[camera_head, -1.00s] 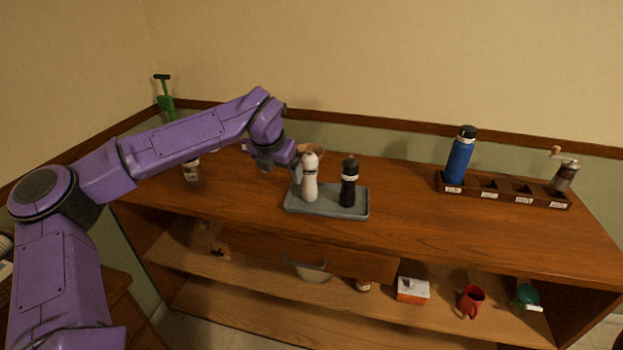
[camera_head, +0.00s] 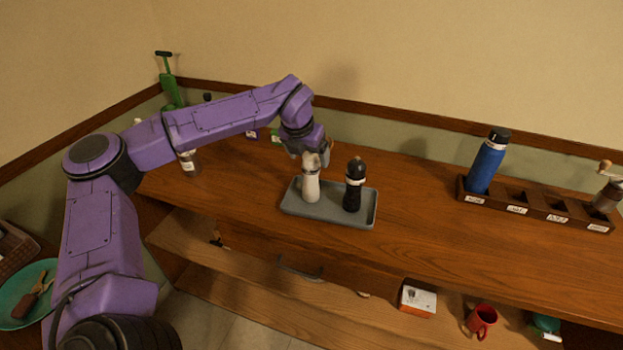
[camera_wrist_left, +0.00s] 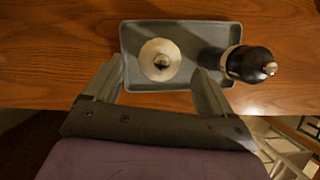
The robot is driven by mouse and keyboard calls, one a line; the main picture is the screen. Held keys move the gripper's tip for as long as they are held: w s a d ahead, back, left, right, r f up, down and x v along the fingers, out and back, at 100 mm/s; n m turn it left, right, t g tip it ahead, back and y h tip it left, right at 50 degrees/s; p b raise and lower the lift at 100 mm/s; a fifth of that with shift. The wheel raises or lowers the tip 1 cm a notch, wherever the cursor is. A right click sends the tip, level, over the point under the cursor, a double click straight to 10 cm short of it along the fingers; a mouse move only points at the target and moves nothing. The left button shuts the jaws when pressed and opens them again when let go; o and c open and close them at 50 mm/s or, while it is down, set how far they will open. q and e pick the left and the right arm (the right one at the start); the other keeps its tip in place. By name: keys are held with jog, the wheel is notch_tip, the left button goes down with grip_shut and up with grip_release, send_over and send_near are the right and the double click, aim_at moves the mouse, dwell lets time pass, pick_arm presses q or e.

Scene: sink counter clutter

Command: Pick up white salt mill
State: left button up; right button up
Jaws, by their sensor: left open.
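The white salt mill (camera_head: 311,184) stands upright on a grey tray (camera_head: 340,217) on the wooden counter. In the left wrist view its round top (camera_wrist_left: 160,60) shows from above, just beyond and between the fingertips. My left gripper (camera_head: 320,158) is open and sits at the mill's top, partly hiding it. In the left wrist view the two fingers (camera_wrist_left: 160,78) are spread wide with nothing held. A black mill (camera_head: 354,186) stands on the same tray to the right, close to the right finger. My right gripper is not in view.
A wooden rack (camera_head: 535,210) at right holds a blue bottle (camera_head: 486,162) and a grinder (camera_head: 607,195). A jar (camera_head: 188,162) stands left, behind my arm. The counter between tray and rack is clear. A red mug (camera_head: 481,320) is on the shelf below.

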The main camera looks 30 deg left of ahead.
aim_at(311, 182)
pick_arm(q)
jog(key=p+x, duration=0.2)
jog(key=x, duration=0.3)
jog(key=shift+w+a+f, duration=0.15)
jog(key=shift+w+f, duration=0.05)
jog(key=shift+f, duration=0.15)
grip_shut()
jog(key=shift+r, duration=0.1)
